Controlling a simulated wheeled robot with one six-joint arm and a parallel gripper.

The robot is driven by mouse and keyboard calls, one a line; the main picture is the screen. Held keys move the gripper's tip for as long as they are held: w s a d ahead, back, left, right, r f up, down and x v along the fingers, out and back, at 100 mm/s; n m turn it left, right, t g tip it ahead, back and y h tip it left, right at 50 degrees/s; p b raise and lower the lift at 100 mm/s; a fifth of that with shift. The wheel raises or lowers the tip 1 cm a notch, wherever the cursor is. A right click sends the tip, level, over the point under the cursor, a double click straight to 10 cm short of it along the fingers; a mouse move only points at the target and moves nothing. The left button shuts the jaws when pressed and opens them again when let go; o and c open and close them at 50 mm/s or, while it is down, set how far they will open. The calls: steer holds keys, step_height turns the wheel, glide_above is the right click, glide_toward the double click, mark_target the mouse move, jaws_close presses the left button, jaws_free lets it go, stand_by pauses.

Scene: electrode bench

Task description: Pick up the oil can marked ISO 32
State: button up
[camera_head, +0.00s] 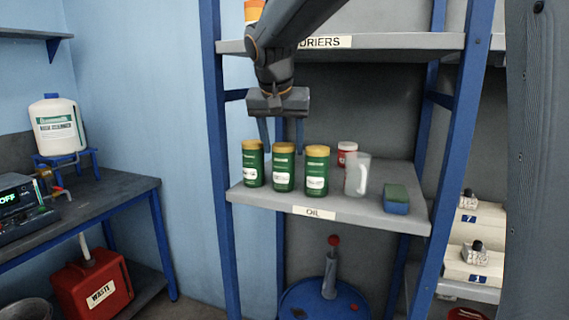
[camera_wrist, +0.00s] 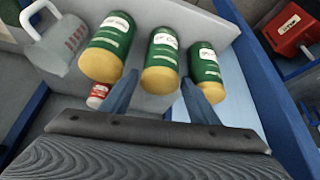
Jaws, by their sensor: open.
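Three green oil cans with yellow lids stand in a row on the shelf marked OIL (camera_head: 315,214): a left can (camera_head: 253,165), a middle can (camera_head: 283,169) and a right can (camera_head: 316,172). Their white labels are too small to read, so I cannot tell which is ISO 32. My gripper (camera_head: 282,146) is open and empty, pointing down around the middle can's lid height. In the wrist view, the middle can (camera_wrist: 161,56) appears between the fingertips (camera_wrist: 160,78), with the right can (camera_wrist: 108,45) and left can (camera_wrist: 205,66) outside them. I cannot tell any contact.
A red-and-white small can (camera_head: 347,154), a clear measuring jug (camera_head: 357,176) and a green-and-blue sponge (camera_head: 397,199) share the shelf. An upper shelf (camera_head: 400,41) and blue posts (camera_head: 455,150) bound the space. A bench with a white jug (camera_head: 57,126) stands left.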

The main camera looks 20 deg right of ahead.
mark_target(285, 160)
steer(key=shift+p+x, duration=1.3)
steer(key=shift+x, duration=1.75)
steer(key=c, duration=1.1)
steer(key=shift+c, duration=0.2)
steer(key=shift+r+b, duration=0.25)
steer(key=shift+b, duration=0.35)
